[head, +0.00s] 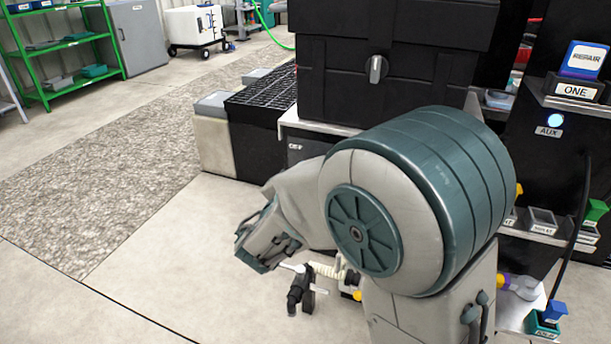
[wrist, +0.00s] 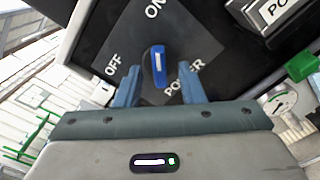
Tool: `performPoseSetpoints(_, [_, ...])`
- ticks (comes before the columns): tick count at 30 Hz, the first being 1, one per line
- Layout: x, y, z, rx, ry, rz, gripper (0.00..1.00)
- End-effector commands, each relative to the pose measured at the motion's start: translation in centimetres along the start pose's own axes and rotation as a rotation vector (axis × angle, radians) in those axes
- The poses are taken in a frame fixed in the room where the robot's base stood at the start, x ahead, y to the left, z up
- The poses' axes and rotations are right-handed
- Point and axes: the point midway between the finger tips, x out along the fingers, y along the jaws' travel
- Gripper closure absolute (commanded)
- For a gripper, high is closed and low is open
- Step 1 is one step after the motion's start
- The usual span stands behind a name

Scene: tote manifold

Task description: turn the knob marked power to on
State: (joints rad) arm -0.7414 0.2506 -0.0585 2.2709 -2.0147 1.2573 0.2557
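The blue power knob (wrist: 158,66), with a white line on its face, sits on a dark grey label plate (wrist: 195,42) in the wrist view. The plate reads OFF at the left, ON at the top and POWER at the lower right. The knob's grip runs roughly up and down the picture; which mark it points to is hard to tell. My gripper (wrist: 159,72) is open, with one blue finger on each side of the knob and a visible gap at both. In the head view my arm hides the knob, and the fingertips cannot be made out.
A block marked with a partly cut-off label (wrist: 272,12) and a green part (wrist: 301,66) stand right of the plate. In the head view, a black cabinet with a grey knob (head: 376,69) stands behind my arm. Open floor (head: 120,260) lies to the left.

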Motion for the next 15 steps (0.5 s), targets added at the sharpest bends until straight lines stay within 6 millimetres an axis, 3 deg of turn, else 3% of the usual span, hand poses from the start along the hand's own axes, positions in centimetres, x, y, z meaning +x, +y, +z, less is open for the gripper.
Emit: performPoseSetpoints(15, [-10.8, 0.2, 0.1, -0.002, 0.005, 0.003, 0.65])
